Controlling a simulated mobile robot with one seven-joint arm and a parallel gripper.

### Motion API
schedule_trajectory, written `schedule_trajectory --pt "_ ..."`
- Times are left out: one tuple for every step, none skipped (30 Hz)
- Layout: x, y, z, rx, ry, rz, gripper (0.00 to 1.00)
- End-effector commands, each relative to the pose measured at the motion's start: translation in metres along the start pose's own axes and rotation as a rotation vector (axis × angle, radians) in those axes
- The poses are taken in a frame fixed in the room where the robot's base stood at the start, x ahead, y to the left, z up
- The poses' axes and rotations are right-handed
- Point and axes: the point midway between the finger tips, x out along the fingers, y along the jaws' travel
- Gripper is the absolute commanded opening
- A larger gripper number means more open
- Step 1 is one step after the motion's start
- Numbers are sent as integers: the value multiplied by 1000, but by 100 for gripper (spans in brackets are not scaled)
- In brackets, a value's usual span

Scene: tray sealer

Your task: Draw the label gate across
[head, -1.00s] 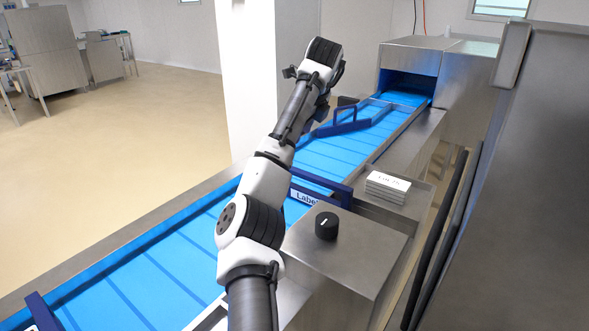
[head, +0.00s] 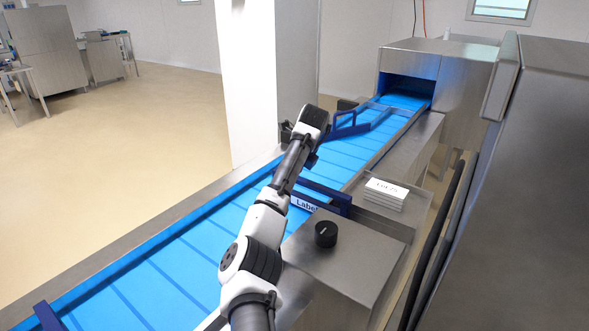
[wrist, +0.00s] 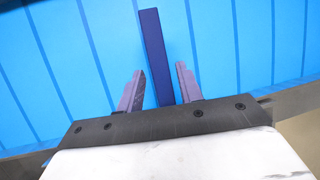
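The label gate is a dark blue bar (head: 330,193) with a white sign reading "Label" (head: 306,203) at its side. In the head view it reaches out over the blue belt from the right edge, roughly in line with the belt seams; my arm hides its left end. In the wrist view a dark blue bar (wrist: 153,50), which looks like this gate, has its near end between the fingers. My gripper (wrist: 159,69) is open, one finger on each side of the bar, with gaps showing. Whether the fingers are at the bar's height I cannot tell. The head view hides the fingers.
The blue conveyor belt (head: 150,285) runs to a steel tunnel (head: 409,62). Another blue guide (head: 347,131) stands farther up. A steel box with a black knob (head: 326,234) and a stack of white labels (head: 386,193) stand right. A tall steel cabinet (head: 530,180) is far right.

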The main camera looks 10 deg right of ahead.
Motion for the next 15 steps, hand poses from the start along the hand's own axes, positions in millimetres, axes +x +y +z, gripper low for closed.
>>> schedule_trajectory --pt "3 0 0 0 0 1 36" --pt "5 0 0 -1 0 1 36" --pt "6 0 0 -1 0 0 36" --pt "7 0 0 -1 0 0 36" --pt "8 0 0 -1 0 0 36" --pt "8 0 0 0 0 0 36" --pt "8 0 0 0 0 0 36" --pt "8 0 0 0 0 0 36" --pt "8 0 0 0 0 0 36" --pt "8 0 0 -1 0 0 36" --pt "8 0 0 0 0 0 36" --pt "8 0 0 -1 0 0 33" --pt "8 0 0 -1 0 0 30" --pt "8 0 0 0 0 0 26" --pt "8 0 0 0 0 0 20"
